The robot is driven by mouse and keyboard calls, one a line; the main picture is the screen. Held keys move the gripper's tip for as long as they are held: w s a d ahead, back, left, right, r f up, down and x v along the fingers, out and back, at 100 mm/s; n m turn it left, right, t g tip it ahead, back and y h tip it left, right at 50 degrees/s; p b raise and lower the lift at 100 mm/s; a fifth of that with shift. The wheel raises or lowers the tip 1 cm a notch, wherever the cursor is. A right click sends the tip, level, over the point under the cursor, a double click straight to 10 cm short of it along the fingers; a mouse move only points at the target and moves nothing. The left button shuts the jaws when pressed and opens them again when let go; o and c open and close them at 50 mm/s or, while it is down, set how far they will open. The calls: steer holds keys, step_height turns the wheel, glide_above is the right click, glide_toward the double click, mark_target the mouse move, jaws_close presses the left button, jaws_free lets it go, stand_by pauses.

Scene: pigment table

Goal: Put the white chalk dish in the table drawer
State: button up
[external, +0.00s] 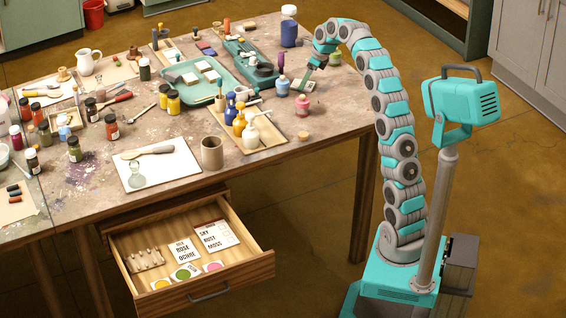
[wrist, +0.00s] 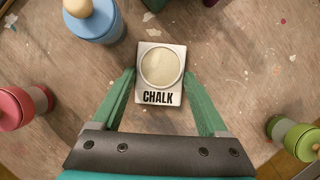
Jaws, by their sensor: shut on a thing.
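The white chalk dish (wrist: 161,93) is a small pale block with a round well of off-white powder and a CHALK label, seen between my fingers in the wrist view. My gripper (wrist: 160,76) is shut on its two sides. In the external view my gripper (external: 304,82) is low over the table's right part, and the dish is too small to make out clearly there. The table drawer (external: 245,270) is pulled open below the table's front edge, left of my base. It holds printed cards (external: 184,250), round colour swatches (external: 186,271) and a rack of small pale pieces (external: 145,259).
A blue jar (wrist: 97,20), a pink jar (wrist: 22,105) and a green jar (wrist: 295,138) stand around the dish. A bottle board (external: 270,139), a mug (external: 212,153) and a white sheet (external: 140,175) lie between my gripper and the drawer.

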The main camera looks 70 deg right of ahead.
steer(key=shift+r, duration=0.1)
steer(key=shift+r, duration=1.7)
steer(key=s+a, duration=0.3)
steer(key=s, duration=0.1)
steer(key=s+a+r+b, duration=0.1)
steer(key=s+a, duration=0.2)
steer(key=s, duration=0.1)
steer(key=s+a, duration=0.4)
steer(key=shift+s+r, duration=0.2)
steer(key=shift+s, duration=0.1)
